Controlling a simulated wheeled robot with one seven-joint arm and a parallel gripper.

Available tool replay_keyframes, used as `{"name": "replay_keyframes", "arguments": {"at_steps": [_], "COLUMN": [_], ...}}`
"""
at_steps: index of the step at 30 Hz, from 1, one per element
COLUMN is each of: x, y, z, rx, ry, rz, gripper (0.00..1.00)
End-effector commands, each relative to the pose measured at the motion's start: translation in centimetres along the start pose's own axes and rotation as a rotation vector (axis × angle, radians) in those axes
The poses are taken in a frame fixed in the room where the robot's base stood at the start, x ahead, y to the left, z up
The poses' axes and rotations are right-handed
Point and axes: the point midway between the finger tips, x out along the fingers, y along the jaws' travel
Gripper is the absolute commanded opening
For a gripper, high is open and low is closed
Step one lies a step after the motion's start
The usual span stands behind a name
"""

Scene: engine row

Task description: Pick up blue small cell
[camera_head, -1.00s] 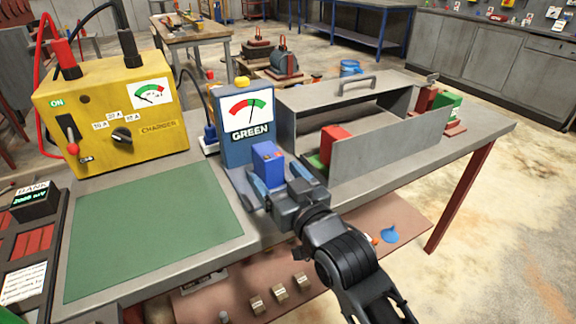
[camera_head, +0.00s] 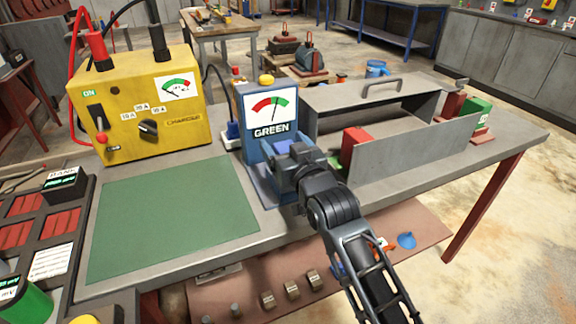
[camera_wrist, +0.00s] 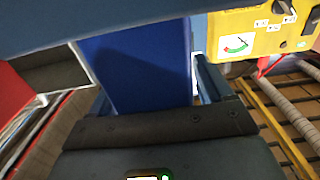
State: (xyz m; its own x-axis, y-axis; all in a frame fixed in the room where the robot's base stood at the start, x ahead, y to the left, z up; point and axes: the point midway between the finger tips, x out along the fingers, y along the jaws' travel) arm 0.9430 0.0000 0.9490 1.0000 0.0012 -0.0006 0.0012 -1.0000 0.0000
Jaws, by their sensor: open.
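The blue small cell stands at the foot of the blue tester with the GREEN dial (camera_head: 270,125). In the head view my gripper hides most of it, and only a little blue shows at the jaws. In the wrist view the blue cell (camera_wrist: 142,70) fills the middle, upright between my fingers. My gripper (camera_head: 286,151) is open around the cell, with one finger on each side. A narrow gap shows by the right finger in the wrist view; contact on the left is unclear.
A grey metal box with a handle (camera_head: 372,92) stands right of the tester, with a red block (camera_head: 356,146) close to my gripper. A yellow charger (camera_head: 145,110) stands at the left. The green mat (camera_head: 172,215) is bare. A bank of red cells (camera_head: 22,222) lies at far left.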

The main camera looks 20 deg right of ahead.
Motion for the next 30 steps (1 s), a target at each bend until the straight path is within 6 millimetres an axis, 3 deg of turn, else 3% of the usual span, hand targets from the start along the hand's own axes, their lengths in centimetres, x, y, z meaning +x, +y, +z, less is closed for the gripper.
{"name": "replay_keyframes", "arguments": {"at_steps": [5, 30], "x": [-0.01, -0.04], "y": [-0.01, -0.01], "z": [0.02, 0.01], "rx": [0.000, 0.000], "ry": [0.000, 0.000], "rz": [0.000, 0.000], "gripper": [0.80, 0.00]}}
